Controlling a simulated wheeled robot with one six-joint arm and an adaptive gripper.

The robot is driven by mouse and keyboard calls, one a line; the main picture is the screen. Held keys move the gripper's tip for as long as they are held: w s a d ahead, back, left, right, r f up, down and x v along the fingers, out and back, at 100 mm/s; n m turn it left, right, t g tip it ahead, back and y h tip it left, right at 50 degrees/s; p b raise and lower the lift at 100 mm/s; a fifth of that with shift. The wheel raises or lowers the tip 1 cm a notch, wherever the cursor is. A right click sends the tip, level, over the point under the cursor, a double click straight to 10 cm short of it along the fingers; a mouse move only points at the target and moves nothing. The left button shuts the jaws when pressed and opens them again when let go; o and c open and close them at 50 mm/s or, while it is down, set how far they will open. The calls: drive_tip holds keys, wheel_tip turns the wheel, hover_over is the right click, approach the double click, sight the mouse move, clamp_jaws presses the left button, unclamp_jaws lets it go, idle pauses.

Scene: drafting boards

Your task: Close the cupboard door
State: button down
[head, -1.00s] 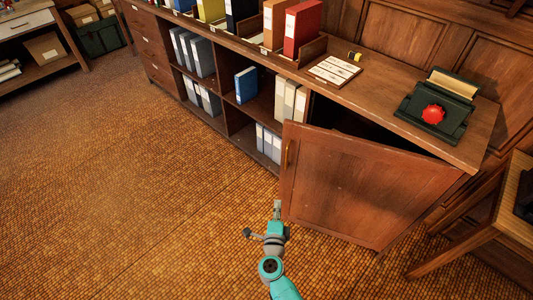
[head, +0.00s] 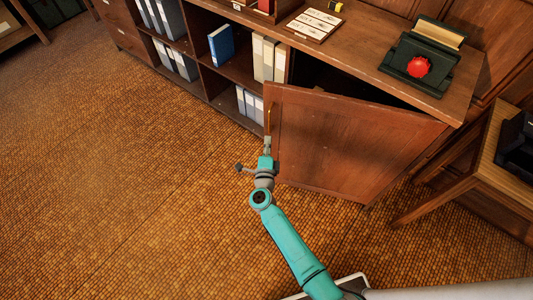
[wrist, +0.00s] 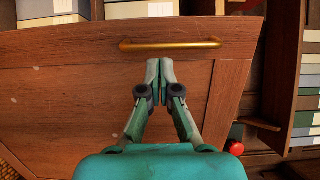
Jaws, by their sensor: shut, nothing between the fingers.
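The brown wooden cupboard door (head: 345,145) stands partly open at the right end of the long cabinet (head: 395,75), with a dark gap along its top. Its brass handle (wrist: 172,44) runs along the door's free edge and also shows in the head view (head: 269,118). My gripper (wrist: 160,68) is shut and empty. In the wrist view its fingertips lie just short of the handle, over the door's face. In the head view my gripper (head: 267,142) is at the door's free edge, below the handle. I cannot tell whether the fingertips touch the door.
Open shelves left of the door hold binders, among them a blue one (head: 221,45). A dark green device with a red knob (head: 418,67) and a tray of cards (head: 315,24) sit on the cabinet top. A wooden table (head: 480,160) stands at the right. The floor at left is clear.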

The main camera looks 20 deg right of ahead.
sight(269, 126)
drive_tip(key=shift+x, duration=2.25)
